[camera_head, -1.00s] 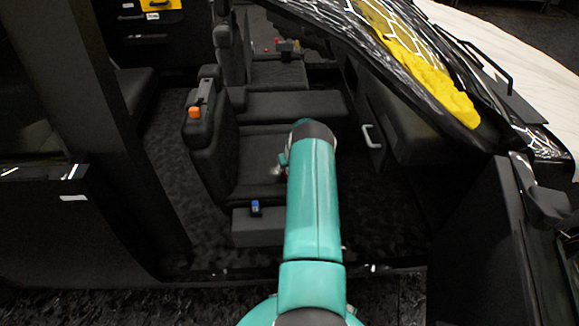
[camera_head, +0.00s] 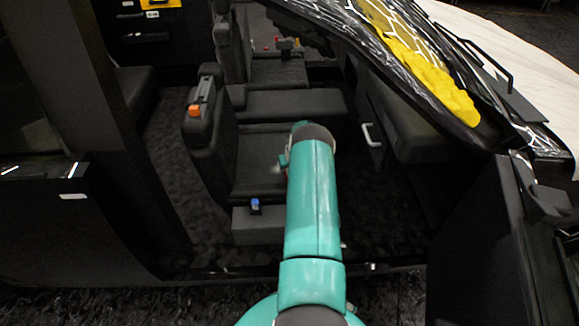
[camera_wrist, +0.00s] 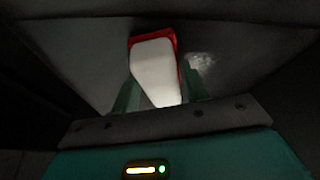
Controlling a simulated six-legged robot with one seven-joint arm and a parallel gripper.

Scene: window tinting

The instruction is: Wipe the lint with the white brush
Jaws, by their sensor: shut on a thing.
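The white brush (camera_wrist: 155,72), with a red edge around its white body, is in the wrist view. My gripper (camera_wrist: 158,92) is shut on it, one finger on each side. A pale patch of lint (camera_wrist: 202,61) lies on the dark surface just right of the brush's far end. They look close together, but I cannot tell whether they touch. In the head view my arm reaches over the black car seat (camera_head: 265,160) and hides most of the gripper and brush.
A blue-topped item (camera_head: 255,204) is on the dark box below the seat. The windshield with yellow cloth (camera_head: 430,75) slopes at upper right. A door pillar (camera_head: 100,110) stands at left.

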